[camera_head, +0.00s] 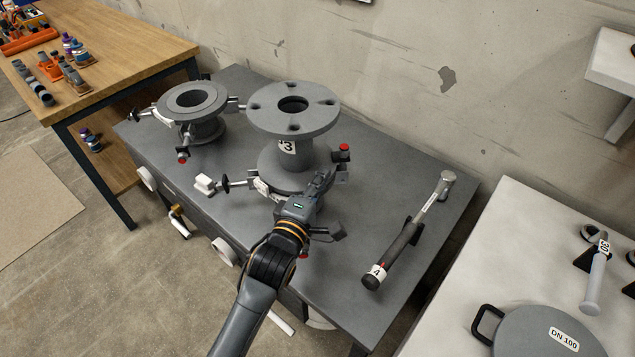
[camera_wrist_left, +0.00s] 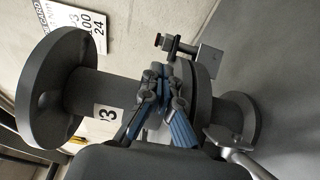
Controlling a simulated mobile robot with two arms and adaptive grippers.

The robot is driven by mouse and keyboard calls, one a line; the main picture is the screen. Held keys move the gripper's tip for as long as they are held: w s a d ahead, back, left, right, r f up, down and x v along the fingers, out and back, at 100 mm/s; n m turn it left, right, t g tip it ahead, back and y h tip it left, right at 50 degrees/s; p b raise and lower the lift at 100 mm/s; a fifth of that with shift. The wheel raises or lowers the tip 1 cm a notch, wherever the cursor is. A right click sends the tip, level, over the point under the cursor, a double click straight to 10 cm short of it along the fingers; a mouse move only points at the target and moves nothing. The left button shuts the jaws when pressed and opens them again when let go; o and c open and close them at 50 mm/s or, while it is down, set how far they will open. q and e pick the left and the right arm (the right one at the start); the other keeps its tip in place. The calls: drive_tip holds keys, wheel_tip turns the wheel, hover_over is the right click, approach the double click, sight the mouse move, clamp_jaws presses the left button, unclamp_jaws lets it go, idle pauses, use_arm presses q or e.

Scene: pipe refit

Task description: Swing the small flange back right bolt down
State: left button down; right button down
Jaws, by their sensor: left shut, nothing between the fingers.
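A smaller grey flange (camera_head: 196,97) sits at the table's left, with swing bolts around it. A taller grey spool marked 3 (camera_head: 295,118) stands to its right, with clamps and bolts around its base; it also shows sideways in the left wrist view (camera_wrist_left: 92,92). One red-tipped bolt (camera_head: 344,150) is at the spool's back right. I cannot tell which bolt the task names. My left gripper (camera_head: 322,182) is at the spool's front right; its blue-padded fingers (camera_wrist_left: 165,92) are shut and empty. A bolt with a dark nut (camera_wrist_left: 174,45) is near them. My right gripper is out of view.
A hammer-like tool marked 4 (camera_head: 408,235) lies on the grey table (camera_head: 365,150) to the right. A white bench with a DN 100 disc (camera_head: 545,335) stands at the lower right. A wooden bench (camera_head: 120,50) is at the left, and a concrete wall is behind.

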sight(331, 161)
use_arm(q)
drive_tip(key=x, duration=0.4)
drive_tip(key=shift+w+d, duration=0.1)
drive_tip(key=shift+w, duration=0.1)
drive_tip(key=shift+w+d, duration=0.15)
drive_tip(key=shift+w, duration=0.35)
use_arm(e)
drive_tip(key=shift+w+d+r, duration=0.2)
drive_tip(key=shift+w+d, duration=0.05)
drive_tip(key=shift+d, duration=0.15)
use_arm(q)
drive_tip(key=shift+w, duration=0.1)
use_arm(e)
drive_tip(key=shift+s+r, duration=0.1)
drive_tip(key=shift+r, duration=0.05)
